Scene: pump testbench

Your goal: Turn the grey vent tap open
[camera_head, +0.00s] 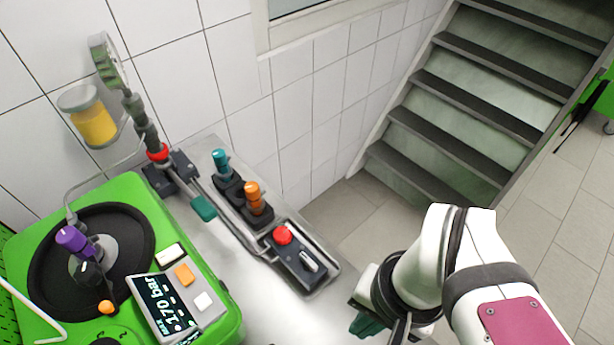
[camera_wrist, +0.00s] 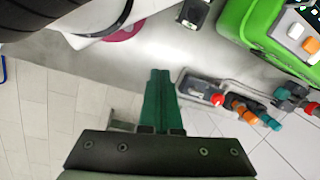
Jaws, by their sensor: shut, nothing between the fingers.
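A light grey lever (camera_head: 309,261), which looks like the grey vent tap, sits on a dark block (camera_head: 292,264) beside a red knob (camera_head: 283,235). In the wrist view the block (camera_wrist: 204,91) lies right of my fingers, with the red knob (camera_wrist: 217,99) at its far end. My gripper (camera_wrist: 159,73) has green fingers pressed together, empty and apart from the block. In the head view my gripper (camera_head: 366,326) is at the bottom, right of the block and partly hidden by my wrist. I cannot tell the lever's exact setting.
An orange knob (camera_head: 254,196) and teal knob (camera_head: 221,161) stand further along the rail. A teal handle (camera_head: 203,208) is left of them. The green pump unit (camera_head: 226,318) with a display (camera_head: 162,306) fills the lower left. Stairs (camera_head: 455,130) rise at right.

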